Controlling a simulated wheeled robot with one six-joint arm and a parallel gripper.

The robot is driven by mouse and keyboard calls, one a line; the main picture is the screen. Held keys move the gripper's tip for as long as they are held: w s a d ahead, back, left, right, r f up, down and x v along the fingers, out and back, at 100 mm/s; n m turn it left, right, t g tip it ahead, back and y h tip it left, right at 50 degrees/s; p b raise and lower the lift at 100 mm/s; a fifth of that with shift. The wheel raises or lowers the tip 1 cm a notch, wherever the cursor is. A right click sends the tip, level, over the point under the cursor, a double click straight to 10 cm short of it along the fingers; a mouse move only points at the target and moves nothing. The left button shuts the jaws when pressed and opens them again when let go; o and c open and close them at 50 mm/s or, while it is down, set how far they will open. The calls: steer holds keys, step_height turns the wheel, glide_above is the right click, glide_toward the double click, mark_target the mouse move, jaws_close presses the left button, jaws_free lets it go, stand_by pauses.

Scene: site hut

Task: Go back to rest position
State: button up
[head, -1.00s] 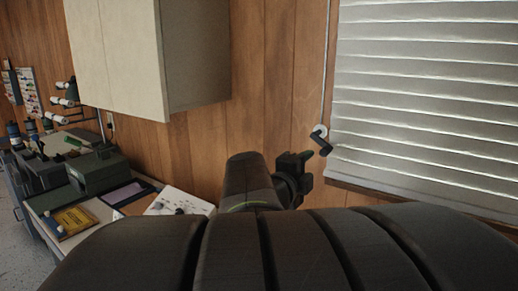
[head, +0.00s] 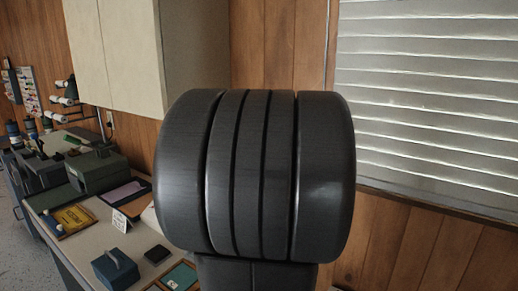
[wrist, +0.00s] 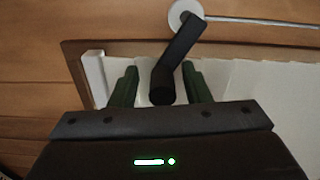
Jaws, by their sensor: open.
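My gripper (wrist: 159,72) shows in the wrist view, its two dark green fingers apart. A black crank handle (wrist: 178,55) with a pale round hub (wrist: 185,16) reaches down from the top, its lower end showing in the gap between the fingers. The fingers do not close on it, and I cannot tell whether either touches it. A thin pale rod (wrist: 262,21) runs from the hub to the right. In the head view my own arm fills the middle and hides the gripper and crank.
A white slatted blind (head: 430,100) covers the window at right. A beige wall cabinet (head: 125,50) hangs at upper left.

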steer(key=shift+s+d+r+n+p, duration=0.1)
steer(key=shift+s+r+n+p, duration=0.1)
steer(key=shift+r+n+p, duration=0.25)
steer(key=shift+s+r+n+p, duration=0.15)
steer(key=shift+r+n+p, duration=0.2)
steer(key=shift+r+n, duration=0.2)
steer(key=r+n+p, duration=0.1)
steer(key=n, duration=0.1)
steer(key=n+p, duration=0.2)
steer(key=shift+d+r, duration=0.1)
steer(key=shift+r, duration=0.3)
steer(key=r+n+p, duration=0.1)
steer(key=n+p, duration=0.2)
steer(key=shift+r, duration=0.2)
steer(key=n+p, duration=0.1)
steer(key=r+n+p, duration=0.1)
steer(key=n, duration=0.1)
steer(key=a+n+p, duration=0.1)
steer(key=shift+w+r+n+p, duration=0.3)
steer(key=shift+w+r+p, duration=0.05)
steer(key=shift+r, duration=0.05)
steer(key=n, duration=0.1)
steer(key=n+p, duration=0.1)
steer(key=a+n+p, duration=0.1)
steer(key=shift+w+r, duration=0.25)
steer(key=shift+w, duration=0.05)
